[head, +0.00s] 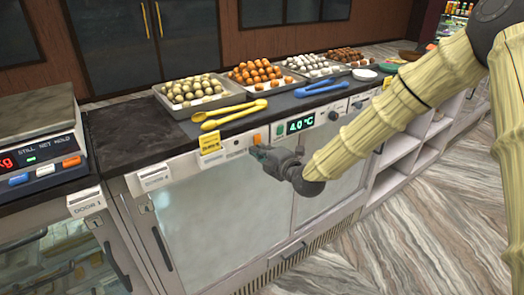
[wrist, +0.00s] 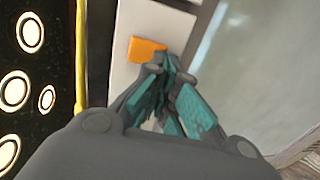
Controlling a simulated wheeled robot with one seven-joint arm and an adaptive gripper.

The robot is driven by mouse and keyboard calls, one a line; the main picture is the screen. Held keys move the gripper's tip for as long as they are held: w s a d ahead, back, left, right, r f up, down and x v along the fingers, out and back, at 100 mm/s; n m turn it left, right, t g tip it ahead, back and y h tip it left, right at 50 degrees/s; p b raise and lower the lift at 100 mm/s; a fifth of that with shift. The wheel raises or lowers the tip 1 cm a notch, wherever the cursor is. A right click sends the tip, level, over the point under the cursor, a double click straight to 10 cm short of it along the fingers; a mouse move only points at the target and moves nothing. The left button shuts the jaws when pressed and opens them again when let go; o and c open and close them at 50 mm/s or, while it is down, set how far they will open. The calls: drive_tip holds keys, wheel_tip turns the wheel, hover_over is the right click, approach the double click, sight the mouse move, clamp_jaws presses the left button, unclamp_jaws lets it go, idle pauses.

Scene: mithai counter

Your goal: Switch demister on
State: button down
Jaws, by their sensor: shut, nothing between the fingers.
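An orange switch (head: 257,138) sits on the pale front panel of the counter, left of the green-lit temperature display (head: 301,123) reading 4.0 °C. A green switch (head: 280,129) is between them. No demister label is readable. My gripper (head: 257,151) is shut and empty, with its tips just below the orange switch in the head view. In the wrist view the orange switch (wrist: 146,49) lies just beyond the teal-padded fingertips (wrist: 168,68). I cannot tell whether they touch it, or which way it is set.
Yellow tongs (head: 232,114), blue tongs (head: 318,88) and trays of sweets (head: 200,104) lie on the countertop above. A yellow price card (head: 210,143) hangs left of the switch. A scale (head: 40,140) stands at the left. Glass doors (head: 215,205) are below the panel.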

drive_tip(key=shift+f, duration=0.1)
drive_tip(key=b, duration=0.2)
drive_tip(key=shift+w+a+t+y+b, duration=0.1)
drive_tip(key=shift+w+t+y+b, duration=0.1)
drive_tip(key=shift+t+y+b, duration=0.15)
drive_tip(key=f+b+v, duration=0.3)
drive_tip(key=b+v, duration=0.2)
drive_tip(key=v, duration=0.8)
drive_tip(key=shift+s, duration=0.25)
drive_tip(key=shift+s, duration=0.1)
